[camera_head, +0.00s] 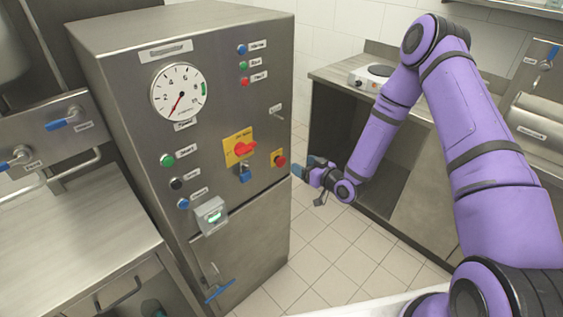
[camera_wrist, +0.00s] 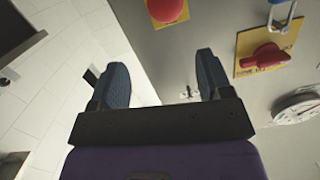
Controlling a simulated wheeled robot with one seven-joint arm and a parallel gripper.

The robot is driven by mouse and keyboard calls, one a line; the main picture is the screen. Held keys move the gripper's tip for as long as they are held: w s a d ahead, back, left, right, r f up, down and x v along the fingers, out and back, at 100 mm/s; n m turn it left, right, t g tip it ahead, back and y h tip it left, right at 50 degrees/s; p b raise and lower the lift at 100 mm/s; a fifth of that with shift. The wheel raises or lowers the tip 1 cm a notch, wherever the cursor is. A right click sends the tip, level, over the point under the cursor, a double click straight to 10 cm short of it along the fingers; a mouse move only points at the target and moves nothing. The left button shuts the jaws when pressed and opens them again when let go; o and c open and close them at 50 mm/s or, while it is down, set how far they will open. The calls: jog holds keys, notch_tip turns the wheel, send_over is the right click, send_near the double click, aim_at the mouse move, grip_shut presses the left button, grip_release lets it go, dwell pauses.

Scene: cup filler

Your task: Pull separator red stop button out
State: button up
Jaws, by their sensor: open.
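The red stop button (camera_head: 279,160) sits on a small yellow plate near the right edge of the steel cabinet's front. In the wrist view the red button (camera_wrist: 165,9) is at the top, partly cut off by the frame, beyond my fingertips. My gripper (camera_head: 312,164) is just right of the button in the head view, apart from it. In the wrist view my gripper (camera_wrist: 160,72) is open, with two dark fingers spread and nothing between them.
A red rotary switch (camera_head: 243,148) on a larger yellow plate, with a blue padlock (camera_head: 244,173) below, is left of the button. A gauge (camera_head: 179,91) is higher up. A counter (camera_head: 338,76) stands at the right behind my arm. Tiled floor (camera_head: 320,250) lies between.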

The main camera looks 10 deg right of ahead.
aim_at(283, 162)
jog(key=shift+m+t, duration=0.6)
jog(key=shift+t, duration=0.1)
jog(key=w+a+f, duration=0.1)
jog(key=w+a, duration=0.1)
jog(key=w+a+f, duration=0.1)
jog(key=w+a, duration=0.1)
jog(key=w+a+f, duration=0.1)
jog(key=w+a, duration=0.1)
jog(key=w, duration=0.1)
jog(key=shift+a+f, duration=0.1)
jog(key=shift+a, duration=0.25)
jog(key=c, duration=1.3)
jog(key=shift+s+d, duration=0.3)
jog(key=shift+s, duration=0.1)
jog(key=o, duration=1.3)
jog(key=shift+s+d, duration=0.1)
jog(key=shift+s, duration=0.05)
